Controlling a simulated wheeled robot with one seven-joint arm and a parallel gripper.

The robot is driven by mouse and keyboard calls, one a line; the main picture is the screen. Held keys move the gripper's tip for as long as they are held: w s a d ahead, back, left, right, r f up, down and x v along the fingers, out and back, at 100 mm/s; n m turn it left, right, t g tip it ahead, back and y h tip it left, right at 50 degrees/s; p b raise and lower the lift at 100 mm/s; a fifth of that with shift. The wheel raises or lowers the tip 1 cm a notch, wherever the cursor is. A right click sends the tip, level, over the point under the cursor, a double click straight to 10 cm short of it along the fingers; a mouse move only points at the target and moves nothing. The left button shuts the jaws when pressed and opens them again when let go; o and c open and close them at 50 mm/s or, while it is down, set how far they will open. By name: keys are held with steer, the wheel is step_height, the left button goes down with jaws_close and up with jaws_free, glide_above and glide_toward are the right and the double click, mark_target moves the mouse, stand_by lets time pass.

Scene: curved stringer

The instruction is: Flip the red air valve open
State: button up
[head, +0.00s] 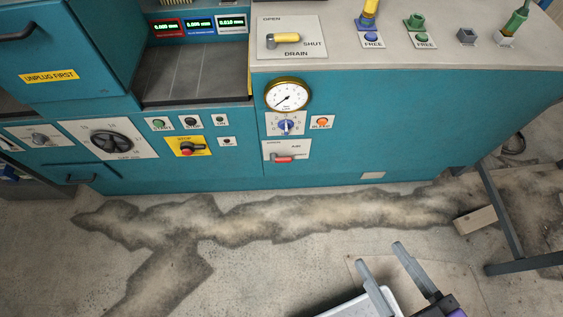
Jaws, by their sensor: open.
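The red air valve (284,158) is a small red lever on a white plate marked "AIR", low on the front of the teal machine. Its lever lies roughly level, and the other lettering on its plate is too small to read surely. My gripper (379,256) is at the lower right, in front of the machine and apart from the valve. Its two grey fingers are spread with nothing between them.
Above the valve are a blue knob (285,127), an orange bleed button (322,122) and a brass-rimmed gauge (288,95). A yellow drain lever (286,38) is on top. A dark table frame (502,220) stands at right. Stained floor lies open in front.

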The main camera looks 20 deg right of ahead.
steer(key=shift+f, duration=0.15)
steer(key=c, duration=0.4)
steer(key=shift+w+f+b, duration=0.2)
steer(key=shift+f+b, duration=0.15)
steer(key=shift+b, duration=0.3)
steer(key=shift+c, duration=1.4)
steer(key=shift+n+t+y, duration=0.3)
steer(key=shift+t+y, duration=0.1)
steer(key=shift+t, duration=0.4)
steer(key=w+f+b, duration=0.2)
steer(key=w+a+f+b, duration=0.1)
steer(key=w+f+b, duration=0.1)
steer(key=b, duration=0.1)
steer(key=shift+w+a+f, duration=0.15)
steer(key=shift+w+f, duration=0.15)
jaws_close()
steer(key=w+a+f+n+g+b, duration=0.1)
steer(key=w+a+f+n+b, duration=0.3)
steer(key=w+f+n+b, duration=0.75)
steer(key=w+a+f+n+b, duration=0.3)
steer(key=w+f+n+b, duration=0.45)
steer(key=w+f, duration=0.85)
steer(key=d+f+n+g+h, duration=0.1)
steer(key=d+f+n+h, duration=0.4)
steer(key=f+n, duration=0.4)
steer(key=shift+w+d+f+n+g, duration=0.25)
steer(key=shift+w+n+g, duration=0.15)
steer(key=shift+n, duration=1.5)
